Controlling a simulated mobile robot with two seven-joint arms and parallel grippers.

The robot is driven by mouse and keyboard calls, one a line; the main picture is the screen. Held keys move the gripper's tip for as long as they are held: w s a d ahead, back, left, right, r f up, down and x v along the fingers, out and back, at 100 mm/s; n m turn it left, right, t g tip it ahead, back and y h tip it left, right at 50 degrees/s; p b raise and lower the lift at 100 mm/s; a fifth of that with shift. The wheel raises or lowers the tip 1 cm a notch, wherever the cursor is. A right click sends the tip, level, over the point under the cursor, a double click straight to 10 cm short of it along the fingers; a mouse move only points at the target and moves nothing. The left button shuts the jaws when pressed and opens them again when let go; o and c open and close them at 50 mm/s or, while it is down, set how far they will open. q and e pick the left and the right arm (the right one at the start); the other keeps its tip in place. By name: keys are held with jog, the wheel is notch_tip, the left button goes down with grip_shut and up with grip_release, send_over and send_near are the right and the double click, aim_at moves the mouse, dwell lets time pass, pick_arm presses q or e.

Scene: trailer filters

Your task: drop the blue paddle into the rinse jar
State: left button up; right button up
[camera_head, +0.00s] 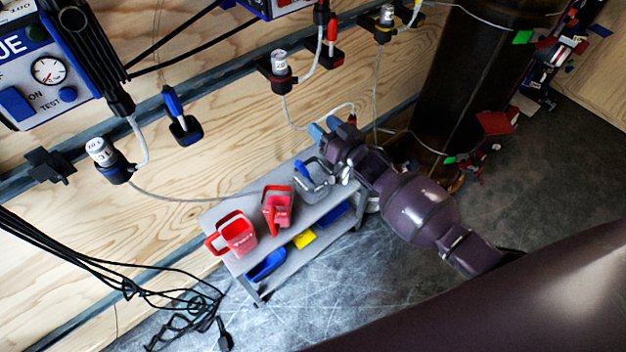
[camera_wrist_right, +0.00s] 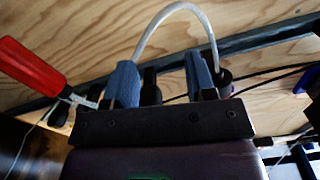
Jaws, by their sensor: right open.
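My right gripper (camera_head: 326,127) is open above the back right of the small cart, close to the wooden wall. In the right wrist view its two blue-grey fingers (camera_wrist_right: 162,72) stand apart with no object gripped between them. A grey jar (camera_head: 319,188) stands on the cart just below it, partly hidden by my wrist. A slim blue piece (camera_head: 302,171) shows at this jar's left rim; I cannot tell whether it is a paddle. A blue-handled tool (camera_head: 172,100) is in a dark holder on the wall, away from the gripper. My left gripper is out of view.
Two red containers, one left (camera_head: 238,235) and one middle (camera_head: 277,208), stand on the grey cart (camera_head: 292,232). White cables cross the wall behind my gripper. A red-handled tool (camera_wrist_right: 35,66) is left in the wrist view. A dark column (camera_head: 480,75) stands right.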

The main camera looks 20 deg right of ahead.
jog(key=shift+s+d, duration=0.1)
jog(key=shift+s, duration=0.05)
jog(key=p+v, duration=0.2)
jog(key=v, duration=0.8)
jog(key=shift+s, duration=0.25)
